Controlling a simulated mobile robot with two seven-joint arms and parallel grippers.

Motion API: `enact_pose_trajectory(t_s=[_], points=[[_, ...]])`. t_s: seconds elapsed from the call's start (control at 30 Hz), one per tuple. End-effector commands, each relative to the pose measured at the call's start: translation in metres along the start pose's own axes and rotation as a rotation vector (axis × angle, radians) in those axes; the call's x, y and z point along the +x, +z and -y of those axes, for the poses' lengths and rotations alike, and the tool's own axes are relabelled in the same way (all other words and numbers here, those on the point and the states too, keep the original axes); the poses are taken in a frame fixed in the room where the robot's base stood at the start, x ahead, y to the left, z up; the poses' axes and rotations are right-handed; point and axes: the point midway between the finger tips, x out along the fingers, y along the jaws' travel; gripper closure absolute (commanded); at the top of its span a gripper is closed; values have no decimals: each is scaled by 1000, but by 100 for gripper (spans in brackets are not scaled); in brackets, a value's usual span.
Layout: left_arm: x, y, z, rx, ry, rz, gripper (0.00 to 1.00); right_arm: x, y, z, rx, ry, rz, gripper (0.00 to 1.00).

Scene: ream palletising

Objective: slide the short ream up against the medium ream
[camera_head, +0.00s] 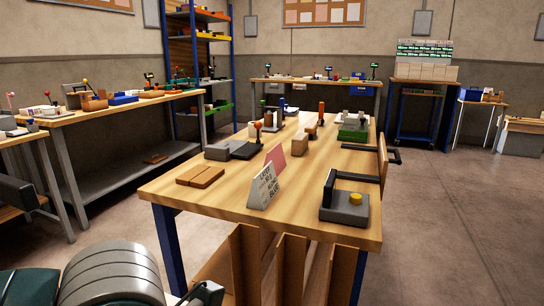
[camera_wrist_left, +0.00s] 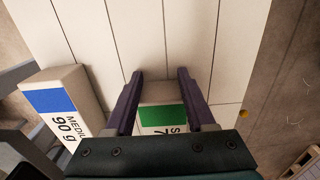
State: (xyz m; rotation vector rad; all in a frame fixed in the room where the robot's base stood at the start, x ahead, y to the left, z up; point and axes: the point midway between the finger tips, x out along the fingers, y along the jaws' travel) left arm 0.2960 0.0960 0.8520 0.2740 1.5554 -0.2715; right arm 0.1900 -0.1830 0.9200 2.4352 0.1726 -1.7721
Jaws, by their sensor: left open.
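The short ream (camera_wrist_left: 162,92), a pale block with a green label whose text is partly cut off, shows in the left wrist view between the fingers of my left gripper (camera_wrist_left: 160,74). The gripper is open, one finger on each side of the ream; I cannot tell whether either finger touches it. The medium ream (camera_wrist_left: 85,92), a pale block with a blue label reading "90 g", stands to the left of the short ream, with a gap between them. My gripper hides the lower part of the short ream. I cannot make out either ream in the head view. My right gripper is not in view.
Both reams are on or beside a pale surface with dark seams (camera_wrist_left: 190,30), bare beyond the fingers. Grey floor (camera_wrist_left: 292,85) shows at the right. In the head view a wooden workbench (camera_head: 225,200) carries a folded sign (camera_head: 263,187) and several tools.

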Motion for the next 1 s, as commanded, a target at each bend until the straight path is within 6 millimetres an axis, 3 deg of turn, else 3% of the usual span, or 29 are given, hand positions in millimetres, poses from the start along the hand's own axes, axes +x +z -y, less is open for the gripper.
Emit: enact_pose_trajectory(t_s=[0.8,1.0], points=[[-34,2,0,0,0,3,45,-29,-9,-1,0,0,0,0],[-55,12,0,0,0,5,45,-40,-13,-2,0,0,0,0]])
